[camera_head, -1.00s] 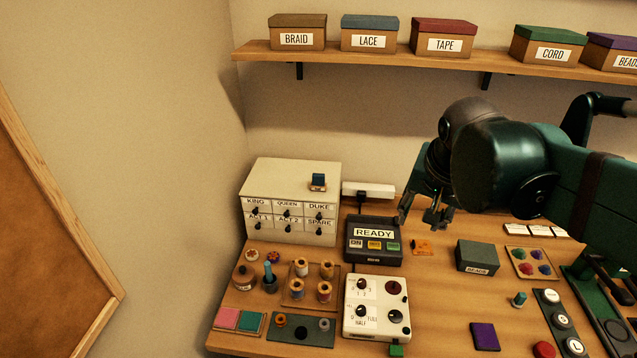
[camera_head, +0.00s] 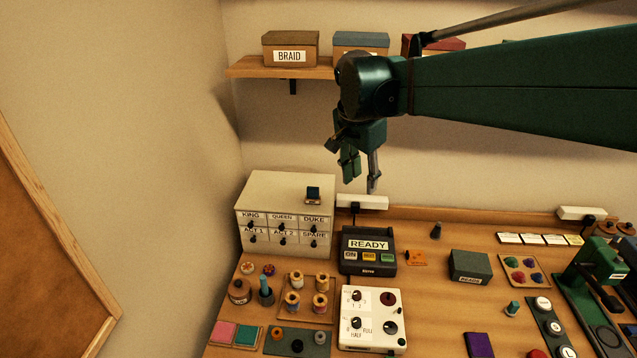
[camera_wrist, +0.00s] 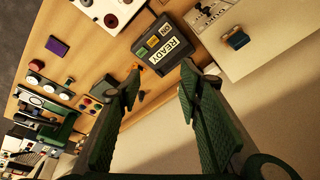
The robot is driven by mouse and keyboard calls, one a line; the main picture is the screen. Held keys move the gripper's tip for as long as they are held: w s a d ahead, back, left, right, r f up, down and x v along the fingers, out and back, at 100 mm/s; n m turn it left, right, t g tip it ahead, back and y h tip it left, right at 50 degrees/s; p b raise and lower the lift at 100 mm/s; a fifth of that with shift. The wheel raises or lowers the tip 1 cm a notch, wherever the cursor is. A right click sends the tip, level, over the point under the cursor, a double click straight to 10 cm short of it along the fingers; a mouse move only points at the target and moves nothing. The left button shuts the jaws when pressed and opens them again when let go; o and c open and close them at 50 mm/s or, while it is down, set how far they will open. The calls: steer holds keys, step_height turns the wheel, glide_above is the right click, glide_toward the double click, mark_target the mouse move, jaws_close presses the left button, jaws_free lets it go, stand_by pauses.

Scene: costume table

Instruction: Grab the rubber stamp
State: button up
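A small blue block on a wooden base (camera_head: 313,194), which looks like the rubber stamp, sits on top of the cream drawer cabinet (camera_head: 286,190). The same blue block shows in the wrist view (camera_wrist: 236,40), at the upper right on the pale cabinet top. My gripper (camera_head: 361,182) is in the air to the right of the cabinet, higher than its top and apart from the block. In the wrist view my gripper (camera_wrist: 162,77) has its two fingers spread with nothing between them.
The READY console (camera_head: 369,253) stands right of the cabinet, with a white power strip (camera_head: 362,203) behind it. A shelf (camera_head: 245,67) with labelled boxes hangs above. Thread spools (camera_head: 321,283) and a white dial panel (camera_head: 372,318) lie in front. The air above the cabinet is clear.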

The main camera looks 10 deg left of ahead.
mark_target(311, 188)
steer(key=shift+w+a+f+m+g+h+p, duration=0.5)
steer(key=shift+w+a+f+m, duration=1.4)
steer(key=shift+a, duration=2.9)
steer(key=shift+w+a+f+m+g+h+p, duration=0.5)
steer(key=shift+w+a+f+m, duration=0.6)
steer(key=shift+w+a+f, duration=2.65)
steer(key=shift+w+a+f+m+g+h+p, duration=0.45)
steer(key=shift+w+a+m, duration=1.3)
steer(key=shift+a, duration=4.1)
steer(key=shift+w+f+n, duration=0.1)
steer(key=shift+w+n, duration=0.1)
steer(key=shift+n, duration=0.05)
steer(key=shift+d, duration=0.1)
steer(key=d+p, duration=0.2)
steer(key=d, duration=1)
steer(key=shift+x, duration=2.45)
